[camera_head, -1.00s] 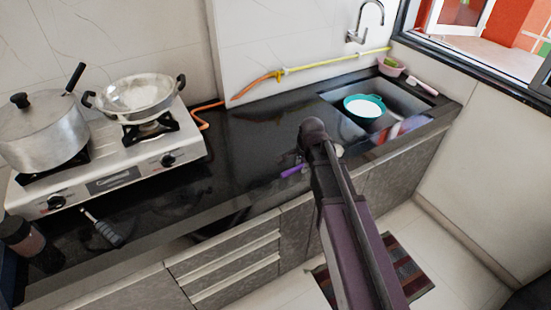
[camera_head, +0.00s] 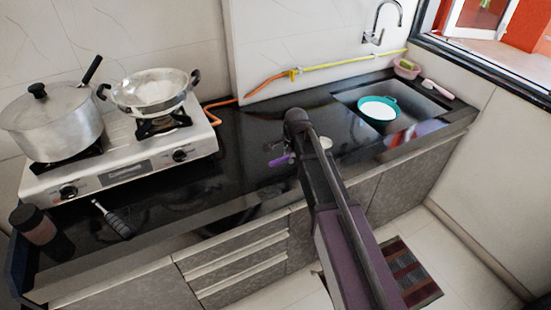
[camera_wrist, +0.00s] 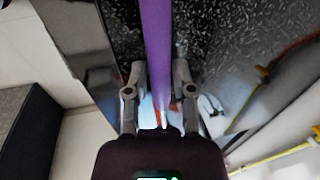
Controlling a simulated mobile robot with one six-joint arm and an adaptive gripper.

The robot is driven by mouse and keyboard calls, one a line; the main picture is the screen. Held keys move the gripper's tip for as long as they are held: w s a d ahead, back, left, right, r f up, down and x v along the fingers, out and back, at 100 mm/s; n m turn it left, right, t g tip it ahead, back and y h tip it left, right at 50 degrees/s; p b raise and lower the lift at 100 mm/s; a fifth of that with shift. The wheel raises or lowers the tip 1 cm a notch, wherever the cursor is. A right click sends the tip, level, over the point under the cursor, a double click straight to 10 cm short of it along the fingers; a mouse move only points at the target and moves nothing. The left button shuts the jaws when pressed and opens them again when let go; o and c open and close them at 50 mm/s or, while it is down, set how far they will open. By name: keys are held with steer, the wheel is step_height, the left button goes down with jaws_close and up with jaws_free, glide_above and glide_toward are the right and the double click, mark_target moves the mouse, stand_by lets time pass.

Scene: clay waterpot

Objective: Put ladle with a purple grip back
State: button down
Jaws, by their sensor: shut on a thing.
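The ladle's purple grip (camera_head: 280,160) shows just left of my arm, over the dark counter. A pale round part (camera_head: 326,143) shows right of the arm and may be the ladle's bowl. In the wrist view the purple grip (camera_wrist: 157,40) runs from the top edge down between the fingers of my gripper (camera_wrist: 157,85), which is shut on the ladle. The fingers are largely hidden by my arm in the head view. I cannot tell the ladle's height above the counter.
A gas stove (camera_head: 125,155) at left bears a lidded pot (camera_head: 55,125) and a wok (camera_head: 150,95). A dark spatula (camera_head: 115,222) lies in front. A teal bowl (camera_head: 392,105) sits in the sink at right. The counter middle (camera_head: 240,135) is clear.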

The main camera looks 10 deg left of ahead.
steer(key=a, duration=0.1)
steer(key=w+a, duration=0.1)
steer(key=a, duration=0.1)
steer(key=w+a, duration=0.1)
steer(key=shift+w+a+f, duration=0.2)
steer(key=shift+a+f, duration=0.05)
steer(key=shift+a, duration=0.05)
steer(key=shift+w+a, duration=0.25)
steer(key=shift+a, duration=0.15)
steer(key=shift+w+a+f+b, duration=0.1)
steer(key=shift+a+f+b, duration=0.1)
steer(key=shift+f+b, duration=0.25)
steer(key=shift+s+b+x, duration=0.15)
steer(key=shift+b+x, duration=0.55)
steer(key=shift+b, duration=0.1)
steer(key=shift+s+b+x, duration=0.1)
steer(key=shift+b+x, duration=0.55)
steer(key=shift+b, duration=0.1)
steer(key=shift+d+f, duration=0.15)
steer(key=shift+f, duration=0.05)
steer(key=shift+c, duration=2.3)
jaws_free()
steer(key=shift+r, duration=0.15)
